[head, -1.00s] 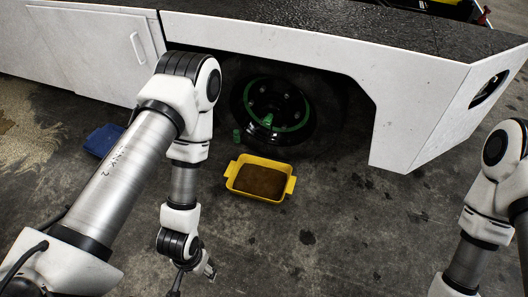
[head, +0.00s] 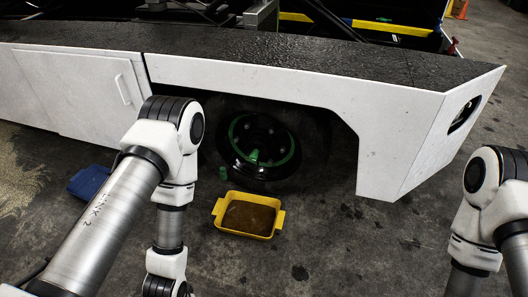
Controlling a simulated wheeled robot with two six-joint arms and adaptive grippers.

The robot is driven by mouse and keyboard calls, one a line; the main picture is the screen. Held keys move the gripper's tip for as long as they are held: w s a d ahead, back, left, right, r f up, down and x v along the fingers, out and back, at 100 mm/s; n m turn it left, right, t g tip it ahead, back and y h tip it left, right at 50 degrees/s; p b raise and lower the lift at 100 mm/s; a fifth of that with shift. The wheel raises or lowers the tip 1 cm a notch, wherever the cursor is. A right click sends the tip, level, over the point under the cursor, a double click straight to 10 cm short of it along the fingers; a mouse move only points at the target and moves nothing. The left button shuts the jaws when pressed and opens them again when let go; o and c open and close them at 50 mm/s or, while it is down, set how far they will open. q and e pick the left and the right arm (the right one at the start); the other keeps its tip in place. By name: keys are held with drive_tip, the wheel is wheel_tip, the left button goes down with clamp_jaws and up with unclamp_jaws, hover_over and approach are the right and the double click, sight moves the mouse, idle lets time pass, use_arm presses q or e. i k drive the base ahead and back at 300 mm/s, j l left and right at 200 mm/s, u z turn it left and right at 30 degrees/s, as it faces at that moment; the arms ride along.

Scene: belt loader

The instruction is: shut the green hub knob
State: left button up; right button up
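The green hub knob (head: 254,156) shows at the lower part of the dark wheel hub (head: 257,138), inside a green ring, under the white vehicle's wheel arch. It is too small to tell how far it is turned. My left arm comes in from the left and its forearm points down, in front of and to the left of the wheel. My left gripper is below the bottom edge of the picture. My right arm is at the right edge, well away from the wheel, and its gripper is also out of the picture.
A yellow tray (head: 218,220) with brown contents stands on the floor below the wheel. A blue tray (head: 88,182) lies farther left. The white body panel (head: 385,150) overhangs the wheel. The floor right of the yellow tray is clear.

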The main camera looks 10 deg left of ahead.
sight(253, 157)
drive_tip(key=i+j+z, duration=0.25)
drive_tip(key=i, duration=0.2)
drive_tip(key=i+j+z, duration=0.25)
drive_tip(key=i+j, duration=0.15)
